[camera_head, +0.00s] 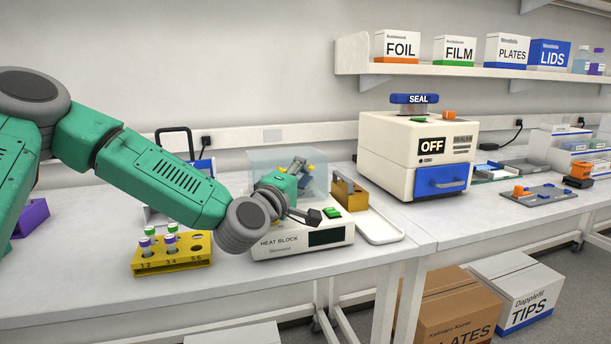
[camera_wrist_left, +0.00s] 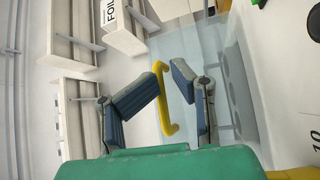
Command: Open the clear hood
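The clear hood (camera_head: 262,158) is a see-through box over the heat block (camera_head: 303,240). It looks closed. In the left wrist view its pale clear wall (camera_wrist_left: 225,75) fills the area right of the fingers. A yellow handle (camera_wrist_left: 162,125) stands on the hood. My left gripper (camera_head: 299,165) is at the hood, its wrist low over the heat block. In the left wrist view its two fingers (camera_wrist_left: 167,78) are apart, with the handle showing between them. I cannot tell whether either finger touches it. My right gripper is in neither view.
A yellow rack (camera_head: 172,266) with several capped tubes stands left of the heat block. A gold holder (camera_head: 350,195) and a white tray (camera_head: 380,228) are to its right. The sealer (camera_head: 415,160) stands farther right. A shelf (camera_head: 480,70) with boxes is above.

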